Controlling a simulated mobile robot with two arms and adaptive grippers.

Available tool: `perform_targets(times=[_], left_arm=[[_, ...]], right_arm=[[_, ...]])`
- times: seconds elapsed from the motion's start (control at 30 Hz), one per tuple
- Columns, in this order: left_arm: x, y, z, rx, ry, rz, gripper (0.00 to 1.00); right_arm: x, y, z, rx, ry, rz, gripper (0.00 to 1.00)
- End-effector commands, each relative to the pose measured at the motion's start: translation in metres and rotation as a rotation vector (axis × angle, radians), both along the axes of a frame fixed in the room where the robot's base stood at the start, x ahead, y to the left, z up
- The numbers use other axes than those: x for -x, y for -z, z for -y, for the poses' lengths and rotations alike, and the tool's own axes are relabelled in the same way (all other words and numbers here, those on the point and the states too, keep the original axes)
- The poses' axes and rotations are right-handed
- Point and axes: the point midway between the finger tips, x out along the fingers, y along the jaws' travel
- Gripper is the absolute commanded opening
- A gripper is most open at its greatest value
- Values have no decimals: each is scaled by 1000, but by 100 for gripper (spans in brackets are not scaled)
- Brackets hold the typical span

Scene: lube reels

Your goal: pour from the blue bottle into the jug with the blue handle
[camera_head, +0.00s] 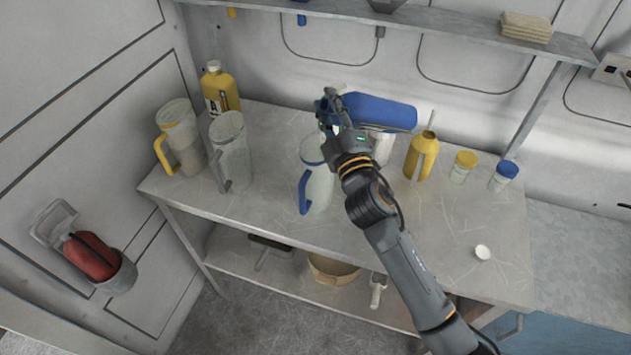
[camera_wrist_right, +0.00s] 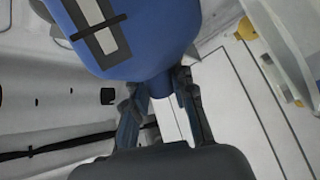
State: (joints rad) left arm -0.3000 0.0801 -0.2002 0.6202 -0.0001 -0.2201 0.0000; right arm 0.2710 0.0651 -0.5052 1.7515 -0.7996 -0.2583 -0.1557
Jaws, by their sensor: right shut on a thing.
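The blue bottle (camera_head: 385,112) lies on its side in the air above the table, its neck toward the left and its base toward the right. My right gripper (camera_head: 331,108) is shut on its neck end. In the right wrist view the bottle (camera_wrist_right: 130,35) fills the top, and the fingers (camera_wrist_right: 160,95) close around its narrow part. The jug with the blue handle (camera_head: 319,187) stands upright on the table, below and slightly left of the bottle neck. The bottle's mouth is hidden by the gripper, and I see no liquid stream. My left gripper is not in view.
A grey-handled jug (camera_head: 233,160) and a yellow-handled jug (camera_head: 184,142) stand to the left, with a yellow bottle (camera_head: 220,88) behind. A yellow bottle (camera_head: 420,160) and two small jars stand right. A white cap (camera_head: 482,253) lies on the table (camera_head: 400,235). A shelf (camera_head: 440,25) runs above.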

Motion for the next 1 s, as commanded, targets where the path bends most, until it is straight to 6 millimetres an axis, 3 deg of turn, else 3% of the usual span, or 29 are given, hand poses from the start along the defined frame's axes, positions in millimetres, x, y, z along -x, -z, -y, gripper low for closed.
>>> perform_targets(times=[1.0], left_arm=[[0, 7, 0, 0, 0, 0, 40]], right_arm=[[1, 3, -2, 102, -1, 58, 0]])
